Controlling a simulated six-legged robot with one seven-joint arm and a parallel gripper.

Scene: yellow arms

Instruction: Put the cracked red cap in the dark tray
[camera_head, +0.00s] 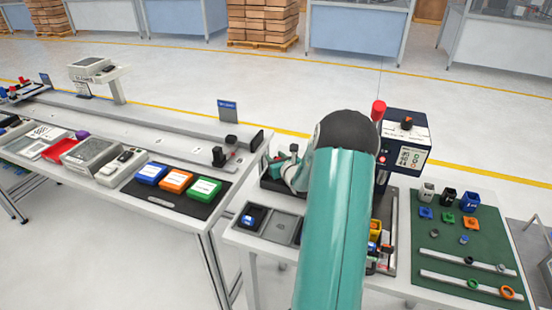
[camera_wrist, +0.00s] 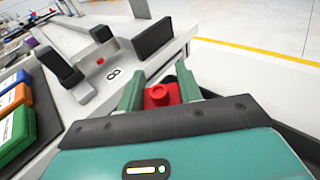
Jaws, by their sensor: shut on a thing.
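My gripper (camera_wrist: 160,88) is shut on the red cap (camera_wrist: 160,97), which sits between its two teal fingers in the wrist view. The cap's crack cannot be made out. In the head view my gripper (camera_head: 286,165) is just left of my arm, over a dark tray (camera_head: 268,187) at the left end of the right table. The cap cannot be made out there. A dark rim beside the fingers also shows in the wrist view (camera_wrist: 268,118). I cannot tell whether the cap touches the tray.
Grey bins (camera_head: 283,227), one with a blue part, stand in front of the tray. A dark blue machine (camera_head: 405,140) with a red lever is right of my arm. A green mat (camera_head: 450,240) holds cups and rings. The left bench (camera_head: 170,225) has blue, orange and green boxes.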

